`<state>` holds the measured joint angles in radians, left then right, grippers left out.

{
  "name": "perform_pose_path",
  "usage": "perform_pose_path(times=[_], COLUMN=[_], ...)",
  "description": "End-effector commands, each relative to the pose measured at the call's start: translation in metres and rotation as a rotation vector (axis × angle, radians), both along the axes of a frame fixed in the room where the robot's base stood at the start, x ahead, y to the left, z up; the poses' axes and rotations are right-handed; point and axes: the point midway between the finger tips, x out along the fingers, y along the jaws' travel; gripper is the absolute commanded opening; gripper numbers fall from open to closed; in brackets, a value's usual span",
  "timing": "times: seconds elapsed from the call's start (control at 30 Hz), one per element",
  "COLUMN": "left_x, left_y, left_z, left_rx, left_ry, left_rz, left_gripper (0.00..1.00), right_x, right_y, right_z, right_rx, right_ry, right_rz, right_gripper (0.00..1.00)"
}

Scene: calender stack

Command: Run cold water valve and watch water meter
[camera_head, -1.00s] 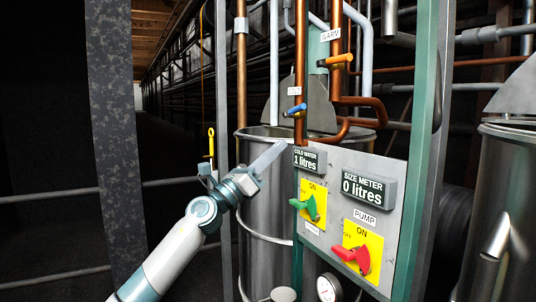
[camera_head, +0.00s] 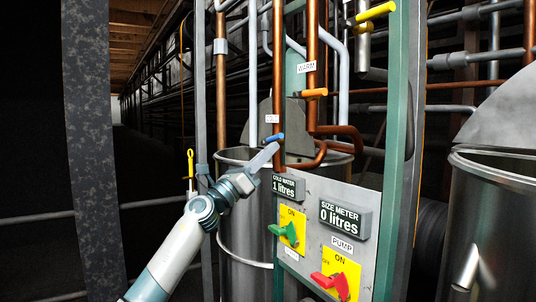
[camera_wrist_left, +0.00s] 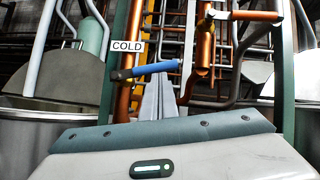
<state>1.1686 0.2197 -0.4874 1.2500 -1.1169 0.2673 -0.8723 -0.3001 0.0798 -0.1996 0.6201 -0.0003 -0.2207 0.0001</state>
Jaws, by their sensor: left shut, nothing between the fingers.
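The cold water valve has a blue lever (camera_head: 274,138) on a copper pipe. In the left wrist view the blue lever (camera_wrist_left: 155,70) lies nearly level, beside a COLD label (camera_wrist_left: 128,46). The cold water meter (camera_head: 287,186) below it reads 1 litres. My left gripper (camera_head: 275,148) is shut and empty, its tips just below the blue lever. In the left wrist view the fingers (camera_wrist_left: 158,82) reach up to the lever from the near side; whether they touch it I cannot tell. My right gripper is not in view.
A size meter (camera_head: 345,217) reads 0 litres. Below are a green switch (camera_head: 286,232) and a red switch (camera_head: 332,284) on yellow plates. An orange-handled warm valve (camera_head: 314,93) sits above. Steel tanks (camera_head: 245,240) and pipes crowd behind the green frame (camera_head: 398,150).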

Motion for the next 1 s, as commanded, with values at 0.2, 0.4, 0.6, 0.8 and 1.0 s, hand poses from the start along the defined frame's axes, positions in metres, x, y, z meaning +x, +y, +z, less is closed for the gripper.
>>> perform_pose_path(times=[0.2, 0.4, 0.6, 0.8, 1.0], left_x=[0.0002, 0.0014, 0.0031, 0.0043, 0.0056], left_y=[0.0002, -0.0001, -0.0002, -0.0004, -0.0006], left_z=[0.0002, 0.0024, 0.004, 0.0055, 0.0068], left_rx=[0.0, -0.001, -0.002, -0.002, -0.001], left_ry=[0.0, 0.001, 0.001, 0.001, 0.0], left_rz=[0.0, 0.0, 0.0, 0.0, 0.0], left_gripper=[0.0, 0.0, 0.0, 0.0, 0.0], right_x=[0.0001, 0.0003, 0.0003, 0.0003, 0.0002], right_y=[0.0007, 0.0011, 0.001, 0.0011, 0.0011], right_z=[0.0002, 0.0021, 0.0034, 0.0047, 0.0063], right_rx=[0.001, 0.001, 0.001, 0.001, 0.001], right_ry=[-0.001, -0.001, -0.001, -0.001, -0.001], right_rz=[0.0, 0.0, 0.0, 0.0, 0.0], right_gripper=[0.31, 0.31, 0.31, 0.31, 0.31])
